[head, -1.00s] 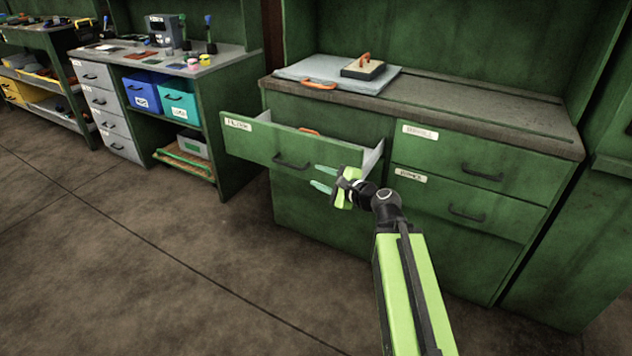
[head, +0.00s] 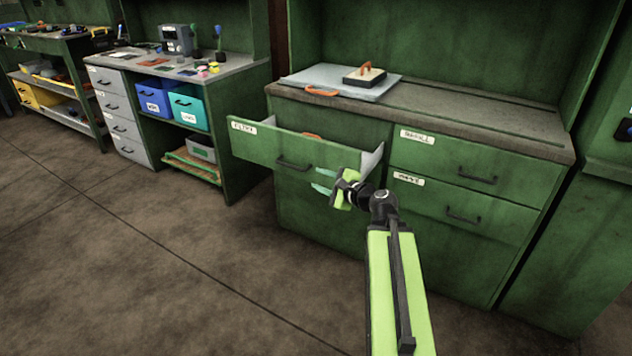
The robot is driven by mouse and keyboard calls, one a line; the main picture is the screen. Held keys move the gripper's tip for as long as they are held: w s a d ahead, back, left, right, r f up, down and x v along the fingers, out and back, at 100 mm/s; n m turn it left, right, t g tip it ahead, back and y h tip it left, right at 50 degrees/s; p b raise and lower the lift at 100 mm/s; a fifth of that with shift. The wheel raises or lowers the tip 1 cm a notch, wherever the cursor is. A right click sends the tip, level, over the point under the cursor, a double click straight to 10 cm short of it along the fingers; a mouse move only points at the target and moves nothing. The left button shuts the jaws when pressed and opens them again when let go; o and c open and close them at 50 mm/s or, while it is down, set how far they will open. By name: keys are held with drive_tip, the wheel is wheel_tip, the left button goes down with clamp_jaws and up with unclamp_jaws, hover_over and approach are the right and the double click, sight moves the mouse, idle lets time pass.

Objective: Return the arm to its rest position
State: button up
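My gripper (head: 322,182) is at the end of my green and black arm, in front of the green cabinet. Its two pale teal fingertips are apart, with nothing seen between them. They point left, just below and right of the handle of the pulled-out drawer (head: 255,146). The arm is stretched forward from the bottom of the view. Whether the fingers touch the drawer front cannot be told. An orange item (head: 313,136) shows inside the open drawer; most of it is hidden.
The green cabinet (head: 330,220) has two shut, labelled drawers at right. On its worktop (head: 470,115) lie a grey board (head: 310,82) with an orange handle and a float-like tool (head: 364,75). A second bench (head: 235,75) with bins stands left. The floor (head: 150,250) at left is clear.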

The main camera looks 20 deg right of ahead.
drive_tip(key=shift+d, duration=0.1)
drive_tip(key=shift+s+d, duration=0.1)
drive_tip(key=shift+d, duration=0.05)
drive_tip(key=w+a+f+n+g+y, duration=0.1)
drive_tip(key=a+f+n+g+y, duration=0.15)
drive_tip(key=a, duration=0.75)
drive_tip(key=w+a+f+n+g+y, duration=0.1)
drive_tip(key=a+n, duration=0.2)
drive_tip(key=a, duration=0.8)
drive_tip(key=s+a+f+n+g+h, duration=0.4)
drive_tip(key=s+a+f+n+g, duration=0.4)
drive_tip(key=s+f+n, duration=0.4)
drive_tip(key=s+d+f+n+g+h, duration=0.3)
drive_tip(key=s+d+n+g+h, duration=0.15)
drive_tip(key=d, duration=0.35)
wheel_tip(320, 180, up, 30)
drive_tip(key=t+p, duration=0.1)
drive_tip(key=p, duration=2.9)
drive_tip(key=shift+s+a+r+m+y+p, duration=0.2)
drive_tip(key=shift+r+m+y+p, duration=0.05)
drive_tip(key=shift+m+y+p, duration=0.15)
